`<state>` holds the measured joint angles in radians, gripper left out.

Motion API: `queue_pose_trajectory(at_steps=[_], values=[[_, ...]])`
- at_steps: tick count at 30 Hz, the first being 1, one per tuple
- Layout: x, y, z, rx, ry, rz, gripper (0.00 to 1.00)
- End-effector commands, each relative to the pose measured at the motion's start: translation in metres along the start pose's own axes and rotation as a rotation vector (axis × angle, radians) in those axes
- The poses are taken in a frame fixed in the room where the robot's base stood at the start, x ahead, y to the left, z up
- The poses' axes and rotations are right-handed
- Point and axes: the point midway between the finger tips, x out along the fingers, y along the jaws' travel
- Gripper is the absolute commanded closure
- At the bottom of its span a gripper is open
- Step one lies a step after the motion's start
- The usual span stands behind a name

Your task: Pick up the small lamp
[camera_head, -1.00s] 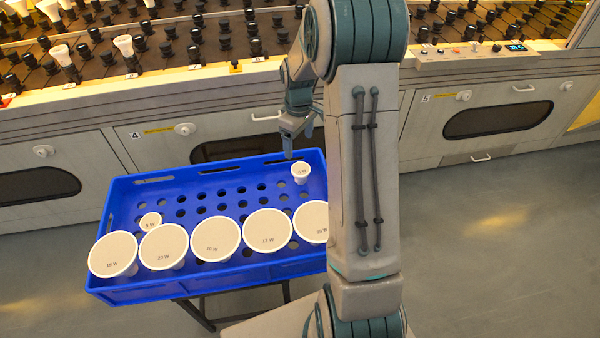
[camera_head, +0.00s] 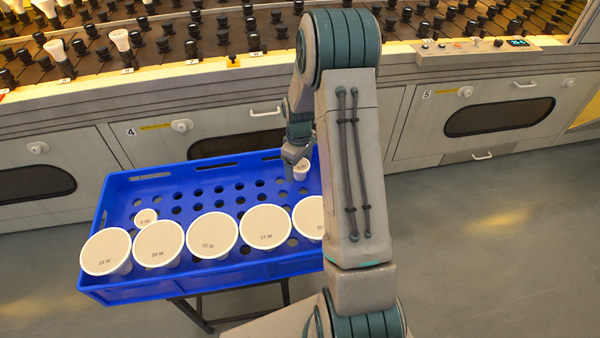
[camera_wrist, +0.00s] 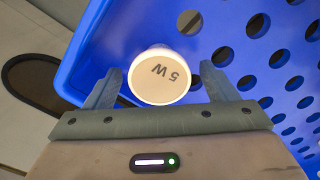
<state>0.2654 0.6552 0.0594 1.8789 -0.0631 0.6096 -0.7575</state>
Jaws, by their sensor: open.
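A small white lamp marked 5 W (camera_wrist: 158,77) stands in the blue crate near its back right corner. In the head view this small lamp (camera_head: 301,171) is partly hidden behind my gripper (camera_head: 291,168). In the wrist view my gripper (camera_wrist: 160,90) is open, with one finger on each side of the lamp and a gap visible at each side. A second small lamp (camera_head: 146,218) stands at the left of the crate.
The blue crate (camera_head: 200,285) has a perforated floor and rests on a dark stand. Several large lamps (camera_head: 208,234) line its front side. Behind it is a bench front (camera_head: 230,105) with racks of sockets above. The floor at right is clear.

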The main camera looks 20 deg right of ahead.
Motion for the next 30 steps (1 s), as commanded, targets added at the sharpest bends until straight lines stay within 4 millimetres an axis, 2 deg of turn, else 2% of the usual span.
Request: queue_pose_trajectory(at_steps=[1, 3, 10, 11, 15, 16, 25, 30], values=[[0.012, 0.000, 0.000, 0.000, -0.002, -0.002, 0.21], [0.018, 0.000, 0.000, 0.000, 0.000, 0.000, 0.21], [0.019, 0.000, 0.000, 0.001, 0.000, 0.000, 0.21], [0.019, 0.000, 0.000, 0.001, 0.000, 0.000, 0.27], [0.019, 0.000, 0.000, 0.001, 0.000, 0.000, 0.66], [0.019, 0.000, 0.000, 0.001, 0.000, 0.000, 0.70], [0.016, 0.001, 0.000, 0.001, 0.001, 0.001, 0.70], [-0.009, 0.001, -0.001, 0.001, 0.003, 0.003, 0.70]])
